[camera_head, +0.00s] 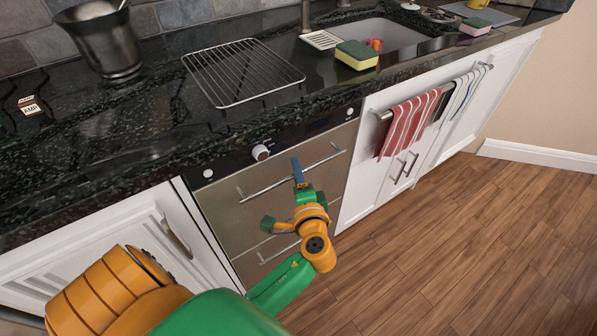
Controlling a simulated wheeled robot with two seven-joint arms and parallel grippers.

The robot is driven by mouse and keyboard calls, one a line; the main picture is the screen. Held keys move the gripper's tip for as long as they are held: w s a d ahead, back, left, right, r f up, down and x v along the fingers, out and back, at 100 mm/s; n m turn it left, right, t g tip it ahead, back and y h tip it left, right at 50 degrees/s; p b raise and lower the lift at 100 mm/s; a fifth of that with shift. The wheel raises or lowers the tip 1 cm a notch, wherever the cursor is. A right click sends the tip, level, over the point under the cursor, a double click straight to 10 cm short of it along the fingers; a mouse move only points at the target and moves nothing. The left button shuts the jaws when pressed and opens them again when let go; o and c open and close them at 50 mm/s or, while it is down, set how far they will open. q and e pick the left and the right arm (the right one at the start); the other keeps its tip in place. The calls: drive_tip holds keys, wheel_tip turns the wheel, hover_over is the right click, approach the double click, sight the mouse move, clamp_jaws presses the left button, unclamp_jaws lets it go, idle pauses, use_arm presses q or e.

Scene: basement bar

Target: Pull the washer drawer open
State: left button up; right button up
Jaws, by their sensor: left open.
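The washer is a brushed steel front with a dark control strip under the counter, in the middle of the head view. Its upper drawer (225,208) appears shut and has a long bar handle (262,190). A second bar handle (275,253) shows lower down, partly hidden by my arm. My left gripper (298,172) is open, with a blue fingertip overlapping the upper handle right of its middle. I cannot tell whether it touches the bar or how the fingers sit around it. My right gripper is not in view.
A black stone counter (150,140) overhangs the washer, with a wire rack (243,73) and a metal bucket (103,40) on it. White cabinets stand on both sides. A striped red towel (408,122) hangs at the right. The wooden floor (470,240) in front is clear.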

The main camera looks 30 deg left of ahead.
use_arm(q)
drive_tip(key=shift+w, duration=0.1)
clamp_jaws()
idle(1.3)
